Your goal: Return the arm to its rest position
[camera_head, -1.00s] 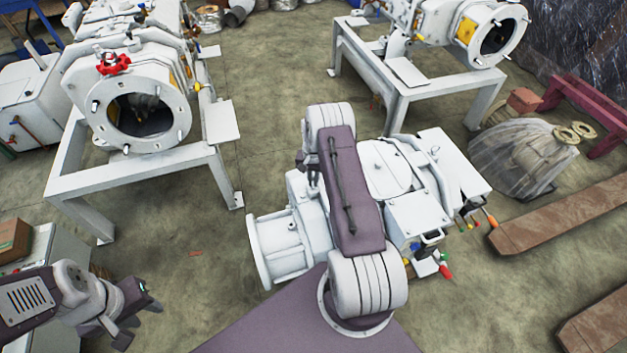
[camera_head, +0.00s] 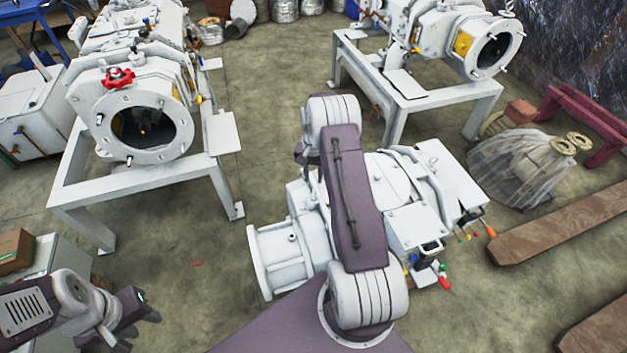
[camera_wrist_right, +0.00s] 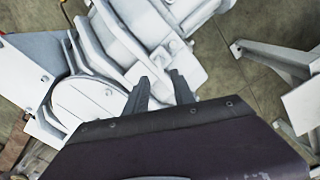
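My right arm (camera_head: 355,205) is folded up in the middle of the head view, in front of a white vacuum pump unit (camera_head: 277,258) on the floor. Its gripper is mostly hidden behind the arm there. In the right wrist view the right gripper (camera_wrist_right: 162,88) has two dark fingers spread apart, with nothing visible between them. White machine parts (camera_wrist_right: 95,100) lie behind the fingers; I cannot tell the distance. My left gripper (camera_head: 143,305) is at the lower left of the head view, with no held object visible. Its finger opening is unclear.
A white machine with a round flange and red knob (camera_head: 118,77) stands on a frame (camera_head: 75,200) at left. Another flanged machine (camera_head: 495,50) stands at the back right. Brown beams (camera_head: 560,225) and a plastic-wrapped bundle (camera_head: 520,165) lie right. Floor (camera_head: 270,120) between the frames is clear.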

